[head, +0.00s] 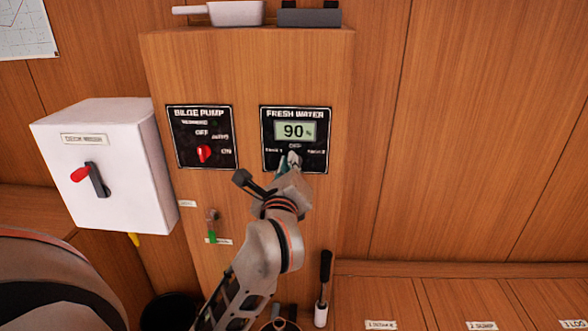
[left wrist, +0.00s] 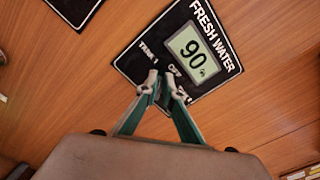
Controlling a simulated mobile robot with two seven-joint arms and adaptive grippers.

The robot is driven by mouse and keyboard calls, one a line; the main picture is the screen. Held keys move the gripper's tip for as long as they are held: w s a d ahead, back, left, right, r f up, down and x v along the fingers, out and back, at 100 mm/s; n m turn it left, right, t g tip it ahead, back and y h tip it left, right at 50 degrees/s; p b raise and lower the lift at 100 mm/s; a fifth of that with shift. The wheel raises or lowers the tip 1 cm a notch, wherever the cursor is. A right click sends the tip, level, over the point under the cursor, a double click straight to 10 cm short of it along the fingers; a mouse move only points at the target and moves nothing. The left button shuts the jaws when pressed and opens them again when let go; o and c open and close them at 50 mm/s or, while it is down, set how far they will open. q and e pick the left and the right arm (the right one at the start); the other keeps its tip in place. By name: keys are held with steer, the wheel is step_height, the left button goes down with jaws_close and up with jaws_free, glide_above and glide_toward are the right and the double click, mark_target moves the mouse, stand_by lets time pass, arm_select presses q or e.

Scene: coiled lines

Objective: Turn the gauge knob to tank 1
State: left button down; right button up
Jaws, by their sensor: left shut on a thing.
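The black FRESH WATER panel (head: 317,140) is at the upper middle of the head view, with a lit display (head: 295,131) reading 90 %. Below the display are a TANK 1 label at left, OFF at top and another label at right. My left gripper (head: 291,158) reaches up to the lower middle of this panel. In the left wrist view the panel (left wrist: 215,75) is tilted, and my left gripper (left wrist: 165,87) has its fingertips just below OFF. The gripper is shut on the gauge knob, which the fingers hide, so its pointing direction cannot be told.
A BILGE PUMP panel (head: 189,150) with a red knob (head: 204,153) is close at left. A white box (head: 112,150) with a red-tipped lever (head: 82,174) juts out farther left. A small green-handled valve (head: 212,236) is below. The wood wall at right is bare.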

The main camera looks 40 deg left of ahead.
arm_select(q)
steer(key=shift+f+n+b, duration=0.25)
steer(key=shift+n+b, duration=0.2)
steer(key=shift+n, duration=0.15)
steer(key=shift+r, duration=0.1)
steer(key=c, duration=2.2)
jaws_free()
steer(key=shift+r, duration=0.1)
step_height(320, 180, up, 10)
steer(key=shift+f, duration=0.1)
